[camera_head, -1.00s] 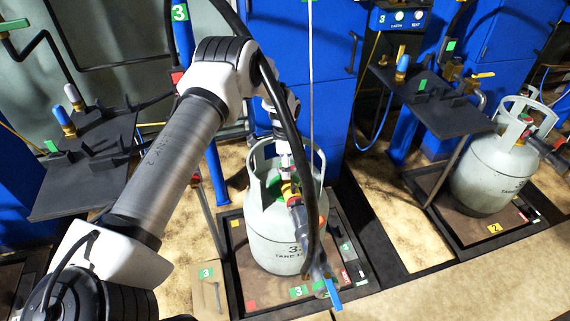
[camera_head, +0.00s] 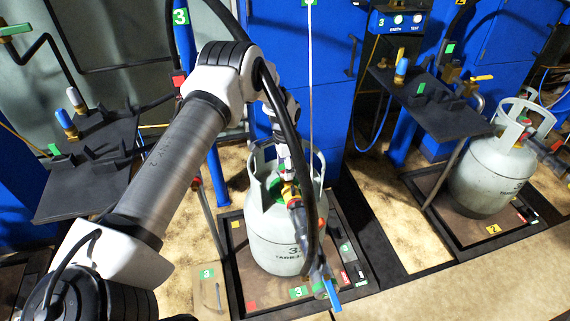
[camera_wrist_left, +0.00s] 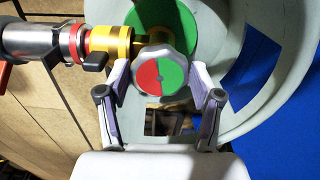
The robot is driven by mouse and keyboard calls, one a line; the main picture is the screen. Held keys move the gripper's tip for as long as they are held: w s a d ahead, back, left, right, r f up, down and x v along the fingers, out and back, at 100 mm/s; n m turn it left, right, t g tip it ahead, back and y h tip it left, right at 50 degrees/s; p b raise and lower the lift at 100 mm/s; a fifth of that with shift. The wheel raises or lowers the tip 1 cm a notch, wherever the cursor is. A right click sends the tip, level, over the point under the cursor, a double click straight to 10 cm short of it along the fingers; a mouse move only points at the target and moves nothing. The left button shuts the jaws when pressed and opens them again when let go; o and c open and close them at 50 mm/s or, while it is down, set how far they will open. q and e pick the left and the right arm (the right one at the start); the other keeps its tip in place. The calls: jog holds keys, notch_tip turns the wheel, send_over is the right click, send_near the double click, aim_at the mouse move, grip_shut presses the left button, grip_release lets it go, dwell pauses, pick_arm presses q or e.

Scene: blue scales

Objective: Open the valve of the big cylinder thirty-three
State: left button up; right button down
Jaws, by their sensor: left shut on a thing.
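The big cylinder thirty-three (camera_head: 272,237) is pale grey and stands upright on a framed scale in the middle of the head view. Its valve knob (camera_wrist_left: 161,78), with a red and green face, sits inside the collar in the left wrist view. My left gripper (camera_wrist_left: 161,82) has one finger on each side of the knob and is shut on it. In the head view my left gripper (camera_head: 285,165) reaches down into the collar, and its fingertips are hard to see there. A yellow and red hose coupling (camera_wrist_left: 98,45) is joined at the valve beside the knob. My right gripper is not in view.
A hose with a blue-handled tap (camera_head: 331,292) hangs down the cylinder's front. A second grey cylinder (camera_head: 487,176) stands on a scale at the right. Dark shelves (camera_head: 440,115) with fittings flank the middle. A thin white rod (camera_head: 311,80) hangs behind my arm.

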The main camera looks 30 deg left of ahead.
pick_arm(q)
jog(key=n+p, duration=0.1)
jog(key=n, duration=0.2)
jog(key=shift+n, duration=0.3)
jog(key=n+p, duration=0.1)
jog(key=n, duration=0.2)
jog(key=shift+s+d+n, duration=0.1)
jog(key=shift+d+n, duration=0.05)
jog(key=shift+n, duration=0.15)
jog(key=n+p, duration=0.1)
jog(key=n, duration=0.2)
jog(key=shift+n, duration=0.4)
jog(key=n+p, duration=0.1)
jog(key=n, duration=0.3)
jog(key=shift+d, duration=0.15)
jog(key=n+p, duration=0.1)
jog(key=n, duration=0.7)
jog(key=shift+w+d+n+p, duration=0.1)
jog(key=shift+w+n+p, duration=0.1)
jog(key=shift+n+p, duration=0.15)
jog(key=n, duration=0.3)
jog(key=shift+n, duration=0.25)
jog(key=shift+w+f+n+p, duration=0.15)
jog(key=shift+n+p, duration=0.2)
jog(key=shift+n, duration=1.75)
